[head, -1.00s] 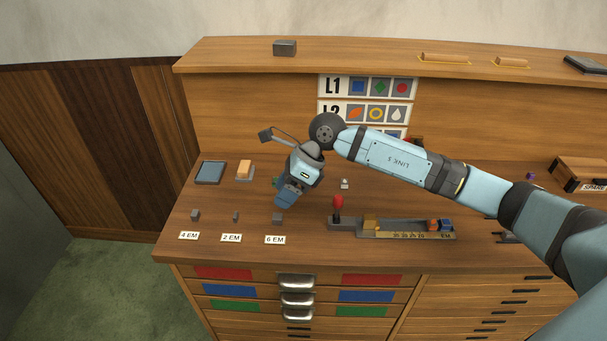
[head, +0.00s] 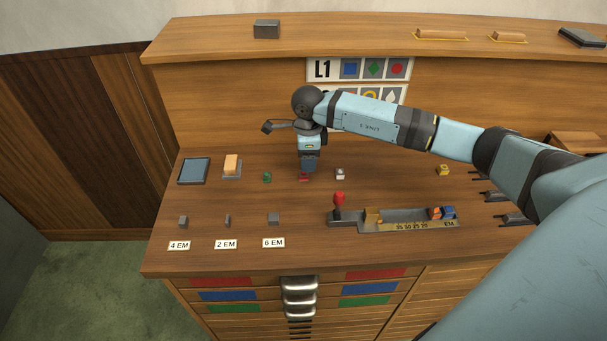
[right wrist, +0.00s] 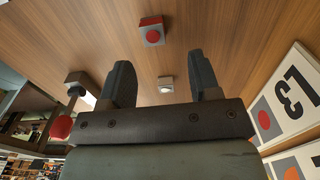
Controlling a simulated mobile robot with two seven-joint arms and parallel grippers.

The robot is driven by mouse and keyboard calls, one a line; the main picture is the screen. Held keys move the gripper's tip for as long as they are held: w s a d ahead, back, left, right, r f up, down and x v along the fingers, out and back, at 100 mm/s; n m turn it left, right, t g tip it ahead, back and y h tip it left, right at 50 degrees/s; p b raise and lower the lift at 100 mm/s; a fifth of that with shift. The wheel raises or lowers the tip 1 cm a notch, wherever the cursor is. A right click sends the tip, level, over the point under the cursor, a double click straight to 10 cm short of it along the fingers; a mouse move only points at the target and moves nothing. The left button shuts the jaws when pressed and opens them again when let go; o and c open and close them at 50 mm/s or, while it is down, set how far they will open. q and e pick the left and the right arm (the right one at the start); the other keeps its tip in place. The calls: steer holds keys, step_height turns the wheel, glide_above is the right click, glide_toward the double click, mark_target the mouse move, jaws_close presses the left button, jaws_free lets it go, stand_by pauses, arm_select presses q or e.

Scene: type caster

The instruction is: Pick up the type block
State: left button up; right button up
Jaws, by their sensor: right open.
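Small type blocks stand in a row on the wooden desk: a green one (head: 267,177), a red one (head: 304,178), a white one (head: 340,174) and a yellow one (head: 443,170). My right gripper (head: 308,165) points down just above the red block and partly hides it. In the right wrist view, my right gripper (right wrist: 161,72) is open and empty. There the red block (right wrist: 152,32), with a red disc on its grey face, lies beyond the fingertips. The white block (right wrist: 166,84) shows between the fingers. My left gripper is not in view.
A grey tray (head: 405,228) with a red-knobbed lever (head: 338,200) and several coloured blocks lies in front. Grey spacers (head: 273,218) stand behind EM labels. A blue-grey pad (head: 193,171) and an orange-topped block (head: 232,165) sit at left. A symbol board (head: 358,70) stands behind.

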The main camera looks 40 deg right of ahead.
mark_target(304, 176)
steer(key=f, duration=0.2)
steer(key=a+f+p, duration=0.1)
steer(key=f, duration=0.2)
steer(key=shift+a+f, duration=0.1)
steer(key=shift+f, duration=0.05)
steer(key=c, duration=1.1)
